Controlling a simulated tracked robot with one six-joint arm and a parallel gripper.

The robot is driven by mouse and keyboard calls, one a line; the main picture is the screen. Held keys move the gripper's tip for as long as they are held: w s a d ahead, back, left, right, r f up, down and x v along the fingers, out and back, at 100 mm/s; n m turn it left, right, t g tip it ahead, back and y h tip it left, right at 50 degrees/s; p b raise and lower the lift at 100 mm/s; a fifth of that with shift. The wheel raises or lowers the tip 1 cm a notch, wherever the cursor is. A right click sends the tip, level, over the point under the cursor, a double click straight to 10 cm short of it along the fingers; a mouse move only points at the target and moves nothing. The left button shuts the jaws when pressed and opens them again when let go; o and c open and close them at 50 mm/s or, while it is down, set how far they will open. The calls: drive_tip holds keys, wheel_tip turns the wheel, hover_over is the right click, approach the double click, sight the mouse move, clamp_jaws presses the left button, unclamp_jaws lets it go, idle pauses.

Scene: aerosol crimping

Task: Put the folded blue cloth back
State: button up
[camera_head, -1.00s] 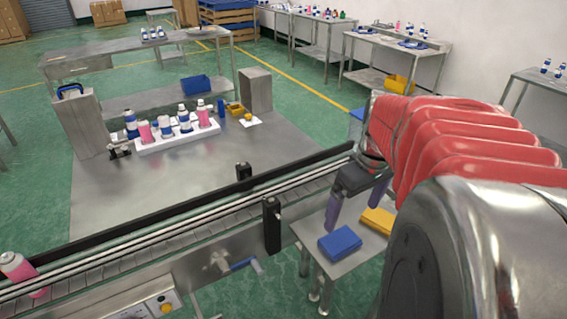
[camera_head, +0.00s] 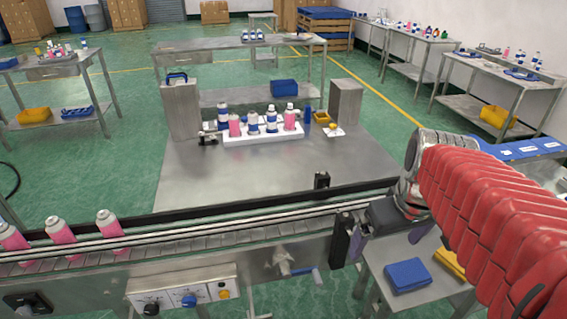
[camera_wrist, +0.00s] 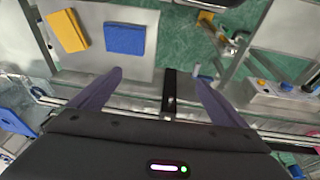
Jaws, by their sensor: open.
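The folded blue cloth (camera_head: 408,276) lies flat on a small metal side table in front of the conveyor. It also shows in the wrist view (camera_wrist: 124,39), near the table's edge and beside a folded yellow cloth (camera_wrist: 66,31). My gripper (camera_wrist: 160,76) is open, with its two purple fingers spread wide and nothing between them. In the head view my gripper (camera_head: 390,238) is near the conveyor's edge, above and behind the blue cloth. It does not touch the cloth.
The conveyor (camera_head: 200,235) crosses the view, with pink cans (camera_head: 110,223) at its left. A black post (camera_head: 340,240) stands close to my gripper. A white rack (camera_head: 263,136) of bottles stands on the metal plate behind. A control panel (camera_head: 185,297) is at the front.

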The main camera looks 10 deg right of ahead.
drive_tip(key=s+a+t, duration=0.2)
drive_tip(key=s+a, duration=0.1)
drive_tip(key=a, duration=1)
drive_tip(key=shift+s+r+t+y, duration=0.2)
drive_tip(key=shift+r+t+y, duration=0.1)
drive_tip(key=shift+y, duration=0.1)
drive_tip(key=shift+a, duration=0.1)
drive_tip(key=shift+c, duration=0.4)
